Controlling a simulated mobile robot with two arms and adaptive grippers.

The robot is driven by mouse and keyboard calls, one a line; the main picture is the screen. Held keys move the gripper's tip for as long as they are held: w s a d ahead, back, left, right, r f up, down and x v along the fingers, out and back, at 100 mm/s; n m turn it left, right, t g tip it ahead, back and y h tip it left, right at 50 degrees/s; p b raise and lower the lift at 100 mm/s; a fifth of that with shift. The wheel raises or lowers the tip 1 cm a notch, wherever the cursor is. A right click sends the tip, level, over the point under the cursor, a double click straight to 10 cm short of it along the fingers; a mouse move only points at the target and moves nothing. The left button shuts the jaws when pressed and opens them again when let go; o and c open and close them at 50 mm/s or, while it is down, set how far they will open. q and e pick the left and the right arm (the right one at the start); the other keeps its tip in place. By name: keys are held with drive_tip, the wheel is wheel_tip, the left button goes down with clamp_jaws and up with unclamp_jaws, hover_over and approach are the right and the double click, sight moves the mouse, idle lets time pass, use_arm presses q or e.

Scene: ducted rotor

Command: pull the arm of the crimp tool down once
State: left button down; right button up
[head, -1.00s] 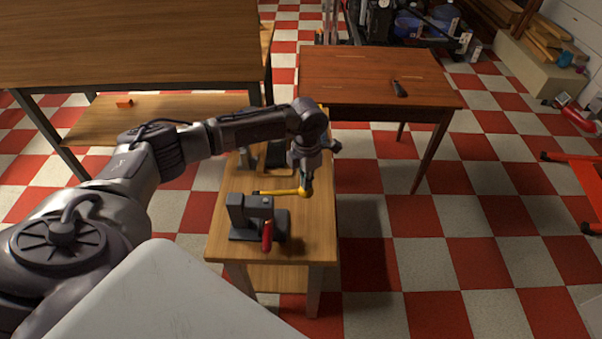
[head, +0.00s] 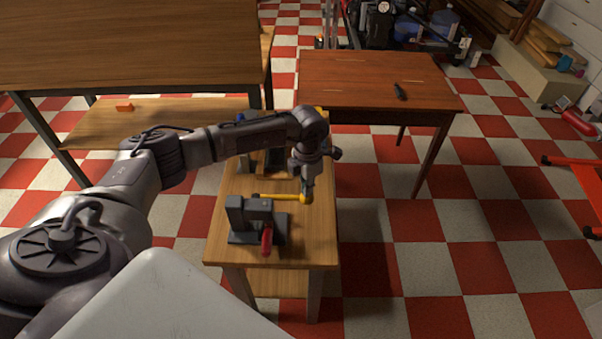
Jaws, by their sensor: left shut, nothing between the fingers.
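A dark grey bench tool (head: 237,216) with a red handle (head: 267,240) stands near the front of the small wooden table. A yellow bar (head: 277,196) runs sideways just behind its top, roughly level; I take it for the crimp tool's arm, but cannot tell how it joins the tool. My left gripper (head: 306,190) is shut, pointing down at the yellow bar's right end. Its fingertips overlap that end in the picture, and I cannot tell whether they touch it. My right gripper is out of view.
The small table (head: 312,235) has bare wood at its right front. Behind it stands a reddish table (head: 350,75) with a dark object (head: 400,92) on it. A large wooden bench (head: 120,45) is at the left.

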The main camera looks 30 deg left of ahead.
use_arm(q)
drive_tip(key=shift+a+f+b, duration=0.1)
drive_tip(key=shift+f+b, duration=0.5)
drive_tip(key=shift+f, duration=0.25)
drive_tip(key=shift+s+f, duration=0.1)
drive_tip(key=shift+f, duration=0.1)
drive_tip(key=shift+f+b, duration=0.5)
drive_tip(key=shift+b, duration=0.1)
drive_tip(key=shift+s+a+r+p, duration=0.1)
drive_tip(key=shift+a+r+p, duration=0.1)
drive_tip(key=shift+r+p, duration=1)
drive_tip(key=shift+s+a+r+p, duration=0.2)
drive_tip(key=shift+r+p, duration=0.6)
drive_tip(key=shift+r, duration=0.75)
drive_tip(key=shift+s+a+r+p, duration=0.1)
drive_tip(key=shift+a+r+p, duration=0.15)
drive_tip(key=shift+r+p, duration=0.95)
drive_tip(key=shift+s+a+r+p, duration=0.1)
drive_tip(key=shift+a+r+p, duration=0.1)
drive_tip(key=shift+r+p, duration=0.85)
drive_tip(key=shift+s+a+r+p, duration=0.15)
drive_tip(key=shift+r+p, duration=0.25)
drive_tip(key=shift+r, duration=1.25)
wheel_tip(320, 180, up, 6)
drive_tip(key=p, duration=0.3)
drive_tip(key=shift+p, duration=0.35)
